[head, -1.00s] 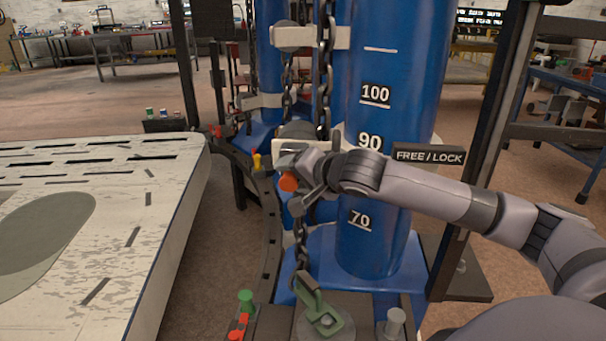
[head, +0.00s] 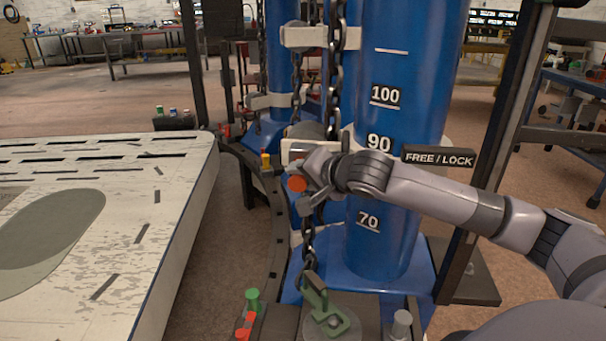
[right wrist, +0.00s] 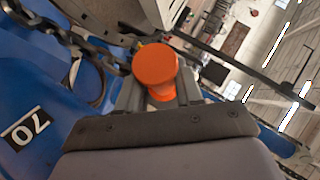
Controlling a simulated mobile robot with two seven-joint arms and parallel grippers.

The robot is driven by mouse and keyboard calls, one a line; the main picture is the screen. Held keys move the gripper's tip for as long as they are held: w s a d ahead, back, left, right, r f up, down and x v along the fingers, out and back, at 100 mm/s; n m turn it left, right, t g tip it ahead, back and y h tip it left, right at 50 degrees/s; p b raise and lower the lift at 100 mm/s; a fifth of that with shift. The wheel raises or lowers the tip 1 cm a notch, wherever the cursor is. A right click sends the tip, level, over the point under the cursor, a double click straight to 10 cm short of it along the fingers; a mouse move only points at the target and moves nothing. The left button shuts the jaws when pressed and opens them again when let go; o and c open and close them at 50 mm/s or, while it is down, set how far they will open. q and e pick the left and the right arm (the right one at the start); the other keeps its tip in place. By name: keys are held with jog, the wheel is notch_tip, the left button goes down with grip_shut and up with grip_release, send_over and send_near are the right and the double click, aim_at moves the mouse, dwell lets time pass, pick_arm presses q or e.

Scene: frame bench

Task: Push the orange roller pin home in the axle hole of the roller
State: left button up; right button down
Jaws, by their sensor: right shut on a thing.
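The orange roller pin (head: 297,184) shows in the head view as a round orange head at the tip of my right gripper (head: 312,190). In the right wrist view the pin (right wrist: 156,68) sits between the two fingers of the gripper (right wrist: 158,92), which is shut on it. The roller (head: 308,131) is a grey cylinder in a pale bracket on the blue column, just above and behind the gripper. The axle hole is hidden, and I cannot tell how deep the pin sits. My left gripper is not in view.
A chain (head: 309,245) hangs below the gripper to a green shackle (head: 325,310). The blue column (head: 400,70) stands close behind, with a FREE / LOCK sign (head: 438,158). A pale worn platform (head: 140,205) lies left, beyond a dark curved rail (head: 268,250).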

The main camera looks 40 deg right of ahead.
jog(key=c, duration=0.7)
grip_release()
jog(key=shift+w+d, duration=0.1)
jog(key=shift+w, duration=0.05)
jog(key=shift+o, duration=0.2)
jog(key=v, duration=0.7)
